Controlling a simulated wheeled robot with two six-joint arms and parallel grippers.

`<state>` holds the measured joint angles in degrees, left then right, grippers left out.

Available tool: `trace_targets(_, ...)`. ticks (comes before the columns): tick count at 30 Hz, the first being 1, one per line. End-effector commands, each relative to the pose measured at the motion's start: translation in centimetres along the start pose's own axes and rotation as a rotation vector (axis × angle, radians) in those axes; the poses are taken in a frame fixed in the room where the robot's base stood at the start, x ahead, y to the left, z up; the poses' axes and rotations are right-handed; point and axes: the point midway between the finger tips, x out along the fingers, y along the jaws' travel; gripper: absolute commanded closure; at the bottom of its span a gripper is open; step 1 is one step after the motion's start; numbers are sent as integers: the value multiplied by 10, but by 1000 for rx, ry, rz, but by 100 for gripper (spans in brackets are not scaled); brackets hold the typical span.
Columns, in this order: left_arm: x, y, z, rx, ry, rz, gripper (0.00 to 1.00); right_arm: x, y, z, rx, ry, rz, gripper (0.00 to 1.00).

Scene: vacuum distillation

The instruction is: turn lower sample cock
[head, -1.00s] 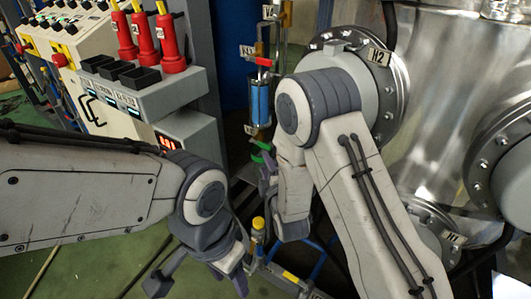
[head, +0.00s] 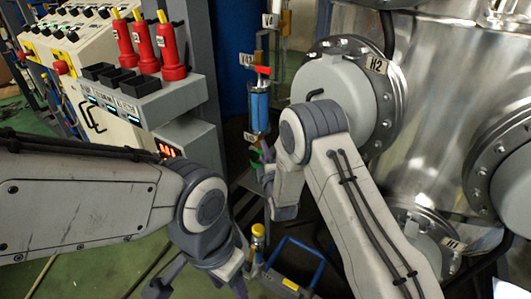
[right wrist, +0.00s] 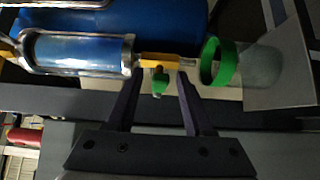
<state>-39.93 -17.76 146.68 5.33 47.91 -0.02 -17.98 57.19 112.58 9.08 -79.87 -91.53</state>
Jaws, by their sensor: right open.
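The sample cylinder, a clear tube with blue content (head: 259,110), stands upright beside the big steel vessel. A cock with a red handle (head: 263,70) is above it. In the right wrist view, the cylinder (right wrist: 80,50) lies sideways, with a yellow tag (right wrist: 158,59) at its lower end. The small green handle of the lower cock (right wrist: 159,83) is there. My right gripper (right wrist: 158,92) is open, its fingers either side of that handle; contact is not clear. In the head view my right gripper (head: 268,180) is partly hidden. My left gripper (head: 200,288) is open and empty, low in view.
A green-ringed glass receiver (right wrist: 217,62) is close beyond the right fingers. The H2 flange (head: 392,100) and steel vessel (head: 450,60) crowd the right. A control console (head: 125,120) with red handles is at left. A yellow-capped item (head: 258,230) is below.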

Motion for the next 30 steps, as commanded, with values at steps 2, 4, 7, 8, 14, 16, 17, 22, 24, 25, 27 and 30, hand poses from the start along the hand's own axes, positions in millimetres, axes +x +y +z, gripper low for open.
trace_targets(2, 0, 0, 0, 0, 0, 0, 48, 2, 0, 0, 0, 0, 0, 48)
trace_targets(4, 0, 0, 0, 0, 0, 0, 48, 2, 0, 0, 0, 0, 0, 48)
trace_targets(7, 0, 0, 0, 0, 0, 0, 48, 2, 0, 0, 0, 0, 0, 48)
trace_targets(8, 0, 0, 0, 0, 0, 0, 48, 2, 0, 0, 0, 0, 0, 48)
trace_targets(14, 0, 0, 0, 0, 0, 0, 48, 1, 0, 0, 0, 0, 0, 100)
trace_targets(16, 0, 0, 0, 0, 0, 0, 48, 1, 0, 0, 0, 0, 0, 100)
trace_targets(17, 0, 0, 0, 0, 0, 0, 48, 1, 0, 0, 0, 0, 0, 100)
trace_targets(22, 0, 0, 0, 0, 0, 0, 48, 1, 0, 0, 1, 0, -1, 100)
trace_targets(24, 0, 0, 0, 0, 0, 0, 48, 1, 0, 0, 1, 0, -1, 100)
trace_targets(25, 0, 0, 0, 0, 0, 0, 48, 1, 0, 0, 1, 0, -1, 100)
trace_targets(27, 0, 0, 0, 0, 0, 0, 48, 1, 0, 0, 1, 0, -1, 100)
trace_targets(30, 0, 0, 0, 0, 0, 0, 48, 1, 0, 0, 1, 0, -1, 100)
